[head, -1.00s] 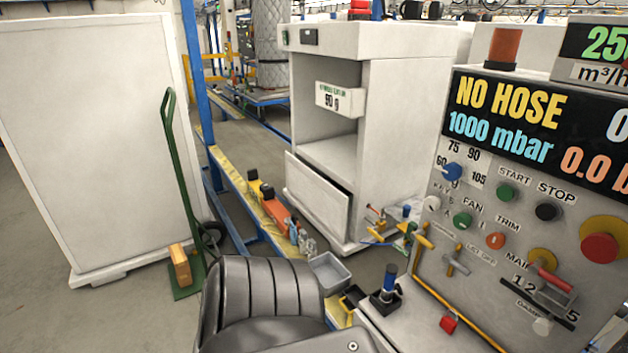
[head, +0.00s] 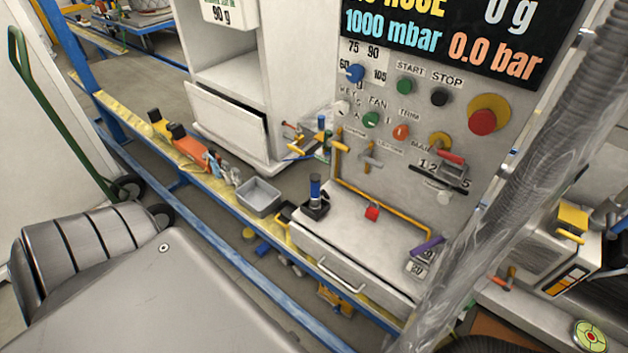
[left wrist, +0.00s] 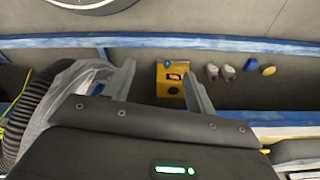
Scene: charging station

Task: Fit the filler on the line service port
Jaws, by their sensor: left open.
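My left gripper (left wrist: 160,82) shows in the left wrist view, open, with nothing between its two spread fingers. It is not seen in the head view. My right gripper is in no view. I cannot clearly make out the filler or the line service port. A control panel (head: 385,160) stands at centre right of the head view, its display (head: 440,38) reading 1000 mbar, 0.0 bar and 0 g. A ribbed hose (head: 592,75) in clear film slants down the right side. A dark ribbed hose (left wrist: 38,112) and clear film lie left of my left gripper.
A grey bin (head: 260,197) sits on the yellow-topped rail. A yellow box (left wrist: 172,88) lies beyond the gripper. A green hand truck (head: 60,125) stands left.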

